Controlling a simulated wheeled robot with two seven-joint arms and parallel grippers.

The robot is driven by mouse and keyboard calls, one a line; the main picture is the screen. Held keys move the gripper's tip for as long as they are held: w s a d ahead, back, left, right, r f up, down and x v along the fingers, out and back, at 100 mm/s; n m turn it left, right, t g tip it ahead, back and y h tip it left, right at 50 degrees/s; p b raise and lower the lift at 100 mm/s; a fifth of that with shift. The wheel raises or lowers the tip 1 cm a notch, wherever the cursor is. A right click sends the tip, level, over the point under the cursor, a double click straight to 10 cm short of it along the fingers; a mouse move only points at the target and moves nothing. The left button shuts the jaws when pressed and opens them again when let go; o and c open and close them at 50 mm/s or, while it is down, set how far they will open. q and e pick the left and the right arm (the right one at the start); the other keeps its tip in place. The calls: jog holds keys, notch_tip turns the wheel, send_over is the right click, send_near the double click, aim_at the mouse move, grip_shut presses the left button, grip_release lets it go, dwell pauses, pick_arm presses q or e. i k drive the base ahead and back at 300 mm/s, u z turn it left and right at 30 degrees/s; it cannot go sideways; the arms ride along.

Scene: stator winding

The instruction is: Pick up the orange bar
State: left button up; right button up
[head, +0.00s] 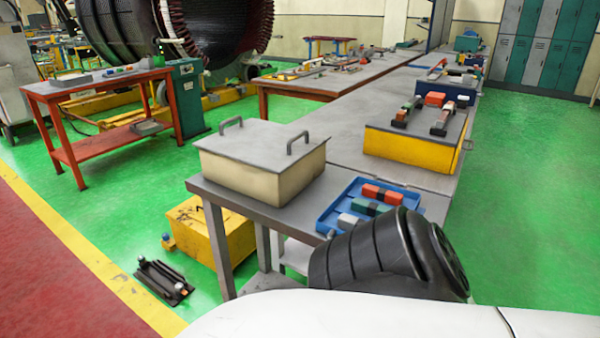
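An orange-red bar (382,194) lies in a blue tray (331,212) on the near end of the grey workbench. It looks like two orange blocks with a darker gap between them. A dark bar with green parts (366,207) and a light grey piece (347,220) lie in front of it in the tray. A black ribbed part of my arm covers the tray's near right side. Neither of my grippers shows in the head view.
A beige box with two handles (262,160) stands left of the tray on the grey workbench (338,150). The yellow box (410,148) stands behind the tray. A red bench (110,150) is at the left. Green floor is clear on the right.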

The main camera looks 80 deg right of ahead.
aim_at(388, 196)
jog(key=z, duration=1.1)
jog(key=i, duration=1.8)
jog(key=z, duration=3.4)
